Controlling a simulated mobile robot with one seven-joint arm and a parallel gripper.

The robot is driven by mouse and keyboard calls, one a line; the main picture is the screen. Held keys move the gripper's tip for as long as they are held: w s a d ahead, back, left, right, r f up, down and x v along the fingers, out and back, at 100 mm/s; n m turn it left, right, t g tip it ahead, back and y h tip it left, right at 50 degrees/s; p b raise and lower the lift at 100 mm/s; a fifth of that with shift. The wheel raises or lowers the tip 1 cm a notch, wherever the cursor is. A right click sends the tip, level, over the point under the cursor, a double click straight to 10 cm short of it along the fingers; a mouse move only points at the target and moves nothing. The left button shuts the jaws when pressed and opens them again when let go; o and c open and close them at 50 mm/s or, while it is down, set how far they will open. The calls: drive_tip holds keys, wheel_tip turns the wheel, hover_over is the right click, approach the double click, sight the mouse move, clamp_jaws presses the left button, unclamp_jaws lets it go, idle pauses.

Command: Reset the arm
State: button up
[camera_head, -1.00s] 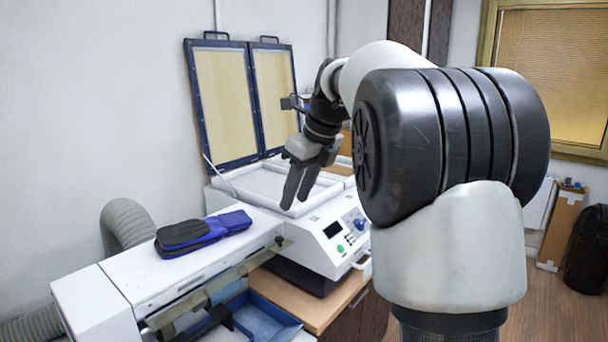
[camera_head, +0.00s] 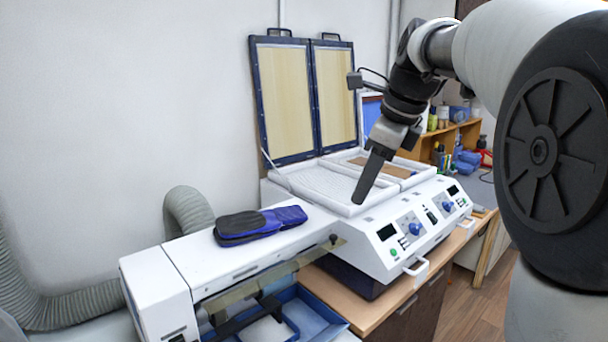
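My gripper (camera_head: 373,174) hangs from my arm at the right, pointing down and a little left. It is above the front of the white forming machine (camera_head: 382,238). It shows nearly edge-on, with one finger covering the other, so its opening does not show. No object is seen in it. My arm fills the right side of the head view.
The machine's two framed lids (camera_head: 292,105) stand open behind it. A blue tray (camera_head: 310,318) is below. A shelf with bottles (camera_head: 450,135) stands behind my arm.

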drive_tip(key=s+a+f+n+h, duration=0.1)
drive_tip(key=s+f+n, duration=0.5)
drive_tip(key=s+n, duration=0.6)
drive_tip(key=s+a+f+n+t+h, duration=0.1)
drive_tip(key=s+a+f+n, duration=0.1)
drive_tip(key=s+f+n, duration=0.5)
drive_tip(key=s+n, duration=0.5)
drive_tip(key=shift+f+t, duration=0.3)
